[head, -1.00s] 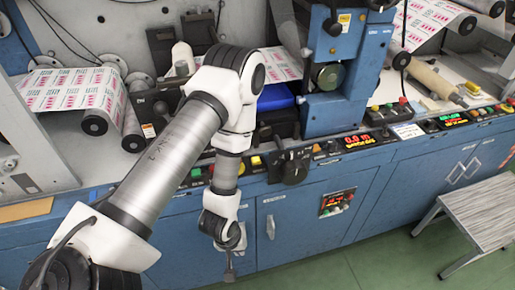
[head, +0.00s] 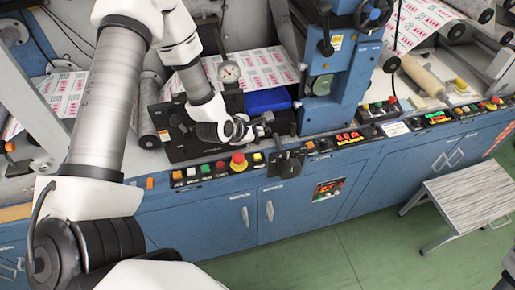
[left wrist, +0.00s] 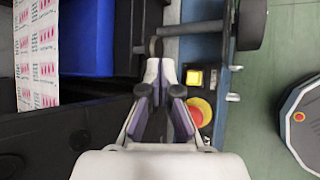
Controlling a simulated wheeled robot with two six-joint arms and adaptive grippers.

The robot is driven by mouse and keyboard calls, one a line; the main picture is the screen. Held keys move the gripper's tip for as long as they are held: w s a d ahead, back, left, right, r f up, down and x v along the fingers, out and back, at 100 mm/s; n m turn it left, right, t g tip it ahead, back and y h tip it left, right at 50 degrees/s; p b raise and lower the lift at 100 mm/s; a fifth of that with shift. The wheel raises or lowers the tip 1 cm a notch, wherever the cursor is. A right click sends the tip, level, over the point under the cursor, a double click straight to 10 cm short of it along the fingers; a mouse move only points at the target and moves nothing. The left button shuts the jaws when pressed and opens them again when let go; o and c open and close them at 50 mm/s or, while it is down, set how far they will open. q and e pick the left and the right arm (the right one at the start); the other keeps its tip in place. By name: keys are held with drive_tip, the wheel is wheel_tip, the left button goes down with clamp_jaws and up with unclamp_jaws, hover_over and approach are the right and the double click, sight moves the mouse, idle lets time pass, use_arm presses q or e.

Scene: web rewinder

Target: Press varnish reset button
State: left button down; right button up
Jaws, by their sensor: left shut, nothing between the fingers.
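A row of push buttons runs along the front ledge of the blue machine. It has a red mushroom button on a yellow base (head: 238,161), a yellow square button (head: 257,158) to its right and a green button (head: 205,168) to its left. I cannot read which one is the varnish reset. My left gripper (head: 266,119) is shut and empty, above and behind this row, apart from the buttons. In the left wrist view its closed fingers (left wrist: 156,62) are left of the lit yellow button (left wrist: 194,77) and the red mushroom button (left wrist: 200,110). My right gripper is not seen.
A black rotary handle (head: 287,166) sticks out right of the buttons. A blue tray (head: 268,100) and a pressure gauge (head: 229,72) are behind the gripper. A grey step stool (head: 465,200) stands on the green floor at right.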

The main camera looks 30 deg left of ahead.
sight(256, 157)
use_arm(q)
wheel_tip(256, 157, down, 8)
drive_tip(key=b, duration=0.5)
drive_tip(key=shift+f+b, duration=0.15)
drive_tip(key=shift+b, duration=0.15)
drive_tip(key=shift+f+b, duration=0.25)
drive_tip(key=shift+b, duration=0.05)
idle(0.7)
drive_tip(key=shift+f+b, duration=0.4)
drive_tip(key=shift+b, duration=0.2)
drive_tip(key=shift+s+f+b, duration=0.1)
drive_tip(key=shift+f+b, duration=0.4)
drive_tip(key=shift+b, duration=0.15)
idle(0.5)
drive_tip(key=shift+r, duration=0.1)
drive_tip(key=shift+r+p, duration=0.55)
drive_tip(key=shift+r, duration=0.3)
